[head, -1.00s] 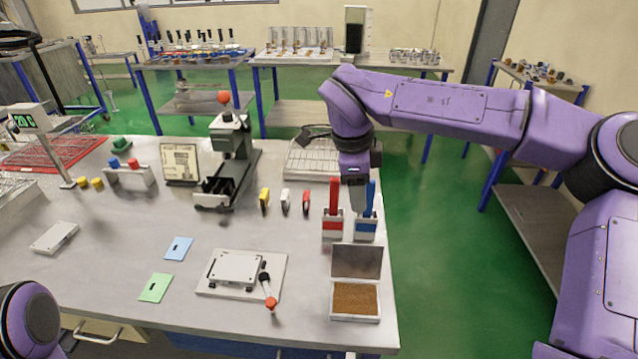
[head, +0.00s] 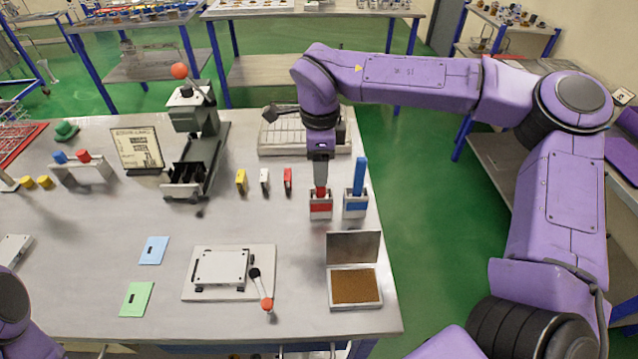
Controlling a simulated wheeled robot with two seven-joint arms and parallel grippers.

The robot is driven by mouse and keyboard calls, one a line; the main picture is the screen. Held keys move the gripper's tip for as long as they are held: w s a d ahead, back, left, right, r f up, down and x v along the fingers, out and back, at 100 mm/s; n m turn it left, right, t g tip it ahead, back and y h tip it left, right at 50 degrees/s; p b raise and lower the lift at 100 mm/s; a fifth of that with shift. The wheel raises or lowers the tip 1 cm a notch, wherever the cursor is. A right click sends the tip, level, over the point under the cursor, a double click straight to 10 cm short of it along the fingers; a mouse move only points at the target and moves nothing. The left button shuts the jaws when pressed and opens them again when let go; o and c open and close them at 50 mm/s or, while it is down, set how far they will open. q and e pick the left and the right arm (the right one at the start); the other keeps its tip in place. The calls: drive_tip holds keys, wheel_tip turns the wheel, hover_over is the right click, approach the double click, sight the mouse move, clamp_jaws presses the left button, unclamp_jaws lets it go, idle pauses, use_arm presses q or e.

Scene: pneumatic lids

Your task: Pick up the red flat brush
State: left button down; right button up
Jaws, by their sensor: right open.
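The red flat brush (head: 320,192) stands upright in a red and white holder (head: 320,207) on the right part of the table, with only a short red piece of it showing. My right gripper (head: 320,182) points straight down over this brush, and its fingers hide the upper part of the handle. The jaws are open. In this view I cannot tell whether the fingers touch the handle. A blue brush (head: 359,178) stands in a blue and white holder (head: 355,207) just to the right. My left gripper is not in view.
An open box with brown filling (head: 354,287) lies in front of the holders. A white plate fixture with a lever (head: 222,268) is left of it. Small yellow, white and red blocks (head: 288,181) stand left of the holders. A wire rack (head: 285,140) lies behind.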

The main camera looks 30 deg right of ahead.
drive_tip(key=shift+f, duration=0.25)
drive_tip(key=shift+s+r, duration=0.2)
drive_tip(key=shift+s, duration=0.25)
drive_tip(key=shift+w+f, duration=0.1)
drive_tip(key=shift+w, duration=0.05)
clamp_jaws()
